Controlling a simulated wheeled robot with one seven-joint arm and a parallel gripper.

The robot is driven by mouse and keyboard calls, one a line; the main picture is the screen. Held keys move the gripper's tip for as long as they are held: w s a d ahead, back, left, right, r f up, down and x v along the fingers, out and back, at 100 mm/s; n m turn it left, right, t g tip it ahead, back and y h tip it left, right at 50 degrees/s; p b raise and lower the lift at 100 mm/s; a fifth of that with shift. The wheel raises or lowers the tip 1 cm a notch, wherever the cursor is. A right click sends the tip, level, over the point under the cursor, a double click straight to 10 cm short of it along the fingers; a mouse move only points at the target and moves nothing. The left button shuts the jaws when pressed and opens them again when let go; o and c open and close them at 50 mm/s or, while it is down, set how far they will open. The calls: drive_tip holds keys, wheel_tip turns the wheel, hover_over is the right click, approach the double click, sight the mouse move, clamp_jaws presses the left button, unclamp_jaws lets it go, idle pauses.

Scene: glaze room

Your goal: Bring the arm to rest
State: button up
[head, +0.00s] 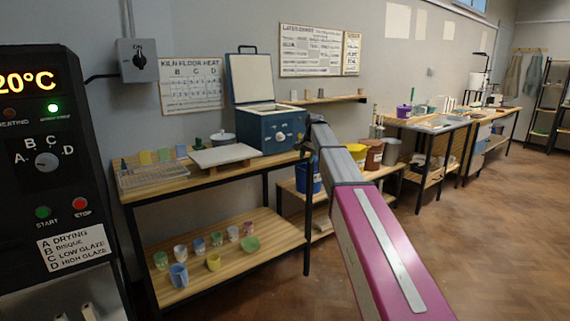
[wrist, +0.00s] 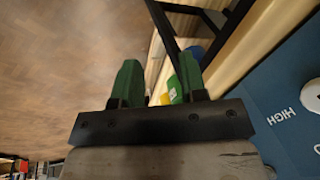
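My gripper (wrist: 158,80) shows in the wrist view with its two green fingers apart and nothing between them. It is open and empty. In the wrist view, the blue front of the small test kiln (wrist: 290,110), with the word HIGH, is close at the right. In the head view my arm reaches from the bottom right toward the right side of the blue test kiln (head: 270,137). The kiln's lid stands raised. My gripper is not clearly visible in the head view, where my own arm hides that spot.
The kiln stands on a wooden workbench (head: 140,187) with a white board (head: 224,155) beside it. Several cups and a blue jug (head: 179,276) stand on the lower shelf. Buckets, one yellow (head: 356,152), stand behind my arm. A control panel (head: 55,150) is close at left. Floor at right (head: 490,230) is clear.

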drive_tip(key=s+d+f+n+g, duration=0.1)
drive_tip(key=s+d+f, duration=0.1)
drive_tip(key=s+f, duration=0.75)
drive_tip(key=s+d+f+n, duration=0.1)
drive_tip(key=s+d+f, duration=0.2)
drive_tip(key=s+f, duration=0.6)
drive_tip(key=s+d+f+n, duration=0.1)
drive_tip(key=s+f, duration=0.3)
drive_tip(key=s, duration=0.3)
drive_tip(key=s+d+f+n+g+h, duration=0.1)
drive_tip(key=s+f, duration=0.4)
drive_tip(key=s, duration=0.3)
drive_tip(key=s+d+f+n, duration=0.1)
drive_tip(key=s+f+n, duration=0.1)
drive_tip(key=s+f, duration=0.3)
drive_tip(key=s, duration=0.3)
drive_tip(key=shift+s+d+f+g+h, duration=0.15)
drive_tip(key=shift+d+g+h, duration=0.15)
drive_tip(key=shift+d+g, duration=0.1)
